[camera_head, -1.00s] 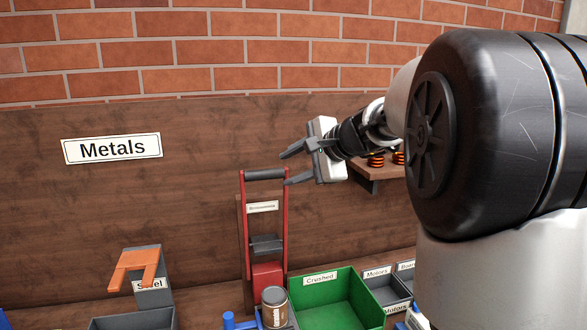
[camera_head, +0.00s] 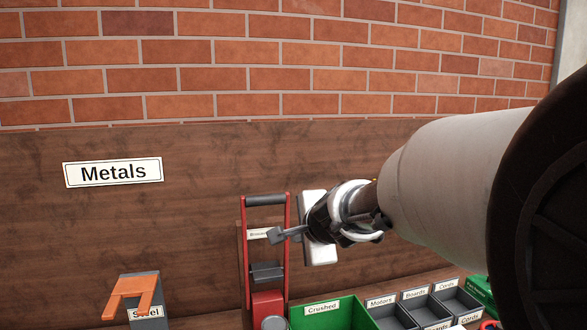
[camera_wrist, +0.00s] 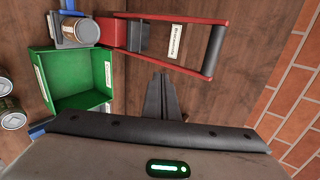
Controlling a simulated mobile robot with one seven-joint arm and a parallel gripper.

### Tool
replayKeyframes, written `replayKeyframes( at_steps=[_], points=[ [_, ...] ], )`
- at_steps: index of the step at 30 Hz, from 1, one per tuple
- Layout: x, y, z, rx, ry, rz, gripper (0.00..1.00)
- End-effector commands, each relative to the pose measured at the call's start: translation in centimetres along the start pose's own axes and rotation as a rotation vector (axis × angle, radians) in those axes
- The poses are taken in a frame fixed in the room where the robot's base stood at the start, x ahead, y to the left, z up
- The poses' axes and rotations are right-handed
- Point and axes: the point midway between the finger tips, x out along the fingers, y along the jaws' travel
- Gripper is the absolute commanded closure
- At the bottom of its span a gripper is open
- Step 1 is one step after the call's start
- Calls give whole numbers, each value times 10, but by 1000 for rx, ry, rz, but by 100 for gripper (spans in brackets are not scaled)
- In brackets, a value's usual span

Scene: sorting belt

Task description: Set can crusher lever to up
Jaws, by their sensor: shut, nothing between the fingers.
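The can crusher (camera_head: 267,272) is mounted on the wooden wall panel, with a red U-shaped lever frame standing upright and a dark crossbar handle (camera_head: 266,200) at its top. It also shows in the wrist view, where the handle (camera_wrist: 214,51) lies at the right end of the red arms. My gripper (camera_head: 275,236) is shut and empty, beside the right red arm and below the handle in the head view. In the wrist view its closed fingers (camera_wrist: 161,97) point toward the panel, beside the lever arm. I cannot tell whether they touch the arm.
A green "Crushed" bin (camera_head: 333,312) stands right of the crusher, with grey "Motors" (camera_head: 391,313) and other labelled bins further right. A can (camera_wrist: 82,30) sits at the crusher's base. An orange-handled item (camera_head: 133,287) is at left. The panel above is clear.

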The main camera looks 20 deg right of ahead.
Motion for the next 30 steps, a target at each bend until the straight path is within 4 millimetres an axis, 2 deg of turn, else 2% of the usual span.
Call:
replayKeyframes(
  at_steps=[1,2,8,18,24,30],
  points=[
    [-68,-59,11,-27,6,-176,100],
    [-67,-60,11,-27,8,-178,100],
    [-37,-63,11,-27,6,-178,100],
    [33,-78,9,-24,9,-179,100],
    [55,-92,7,-24,11,-176,100],
    [63,-96,7,-23,11,-176,100]
  ],
)
